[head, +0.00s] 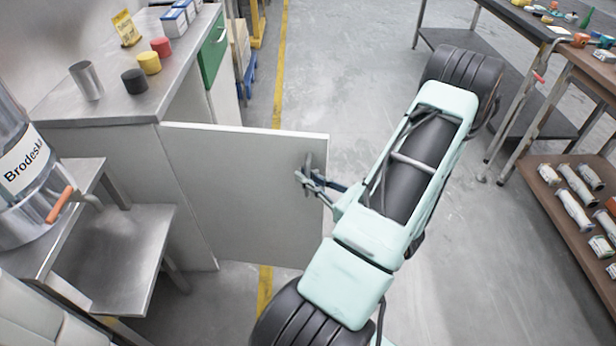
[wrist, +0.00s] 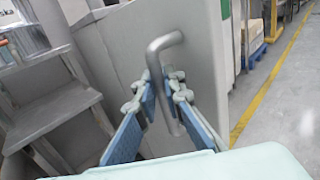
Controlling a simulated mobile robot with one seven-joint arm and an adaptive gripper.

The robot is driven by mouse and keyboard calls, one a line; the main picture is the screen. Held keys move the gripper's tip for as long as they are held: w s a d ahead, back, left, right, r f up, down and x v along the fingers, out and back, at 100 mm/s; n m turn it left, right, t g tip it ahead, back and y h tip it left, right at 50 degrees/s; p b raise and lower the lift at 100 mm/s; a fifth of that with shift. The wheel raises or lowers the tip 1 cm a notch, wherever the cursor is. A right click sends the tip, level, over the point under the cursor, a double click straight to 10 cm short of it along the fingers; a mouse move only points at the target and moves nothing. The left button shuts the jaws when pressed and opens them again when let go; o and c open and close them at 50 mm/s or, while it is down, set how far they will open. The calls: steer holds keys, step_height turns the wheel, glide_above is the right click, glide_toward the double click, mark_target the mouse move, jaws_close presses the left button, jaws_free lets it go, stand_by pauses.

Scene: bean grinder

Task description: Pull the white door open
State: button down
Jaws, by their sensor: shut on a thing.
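The white door (head: 235,190) stands swung out from the near corner of the steel-topped cabinet, its panel reaching right over the floor. Its grey bar handle (head: 309,163) is near the free right edge. My gripper (head: 311,181) is shut on that handle. In the wrist view, the door (wrist: 112,50) fills the middle, and the bent handle (wrist: 155,62) runs down between the blue-padded fingers of my gripper (wrist: 160,82). The lower end of the handle shows below the fingertips. The inner face of the door and the cabinet opening behind it are hidden.
A counter (head: 110,108) holds black, yellow and red tins, a metal cup and boxes. A grinder (head: 30,175) and a steel step table (head: 125,250) stand left. A green drawer (head: 214,50) is beyond the door. Open floor (head: 300,80) lies behind; a shelf rack (head: 560,190) is right.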

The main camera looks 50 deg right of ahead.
stand_by(0.4)
steer(key=c, duration=2)
jaws_free()
steer(key=shift+a, duration=0.1)
steer(key=s, duration=1.2)
